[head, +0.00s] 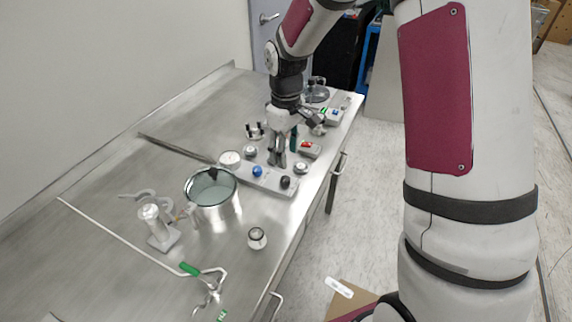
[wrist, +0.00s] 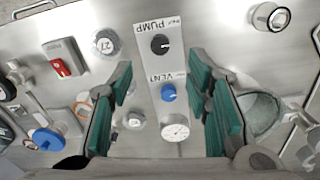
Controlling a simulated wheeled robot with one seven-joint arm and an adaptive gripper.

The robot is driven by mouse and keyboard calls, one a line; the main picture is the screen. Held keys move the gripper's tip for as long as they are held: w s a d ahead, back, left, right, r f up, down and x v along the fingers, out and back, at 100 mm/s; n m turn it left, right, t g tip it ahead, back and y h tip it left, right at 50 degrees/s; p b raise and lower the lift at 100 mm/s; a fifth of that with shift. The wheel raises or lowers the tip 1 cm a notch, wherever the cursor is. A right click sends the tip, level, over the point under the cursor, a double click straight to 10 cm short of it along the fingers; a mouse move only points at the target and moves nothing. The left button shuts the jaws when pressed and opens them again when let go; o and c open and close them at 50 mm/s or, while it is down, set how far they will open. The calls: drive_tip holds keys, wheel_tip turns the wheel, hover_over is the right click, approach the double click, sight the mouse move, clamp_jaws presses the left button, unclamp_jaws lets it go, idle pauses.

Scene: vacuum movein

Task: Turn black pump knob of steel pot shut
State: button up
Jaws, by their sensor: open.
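The black pump knob (head: 285,182) sits at the front right end of a grey panel beside the steel pot (head: 213,206). In the wrist view the knob (wrist: 160,44) is round, with a light mark, on a plate lettered PUMP that appears upside down. The blue vent knob (wrist: 168,93) lies between it and a round gauge (wrist: 175,131). My gripper (head: 277,161) is open and points down above the panel, apart from the black knob. In the wrist view its green-padded fingers (wrist: 160,76) stand wide on either side of the plate, with nothing between them.
A red switch box (head: 310,149) and small round dials stand close to my gripper. The bench's back left is clear.

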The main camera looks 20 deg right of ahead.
drive_tip(key=shift+r, duration=1.45)
drive_tip(key=s+r+m+t, duration=0.3)
drive_tip(key=s+r, duration=0.9)
drive_tip(key=r, duration=0.2)
drive_tip(key=s+r+m+t, duration=0.2)
drive_tip(key=s+r+m, duration=0.1)
drive_tip(key=s, duration=1.1)
drive_tip(key=shift+m, duration=0.5)
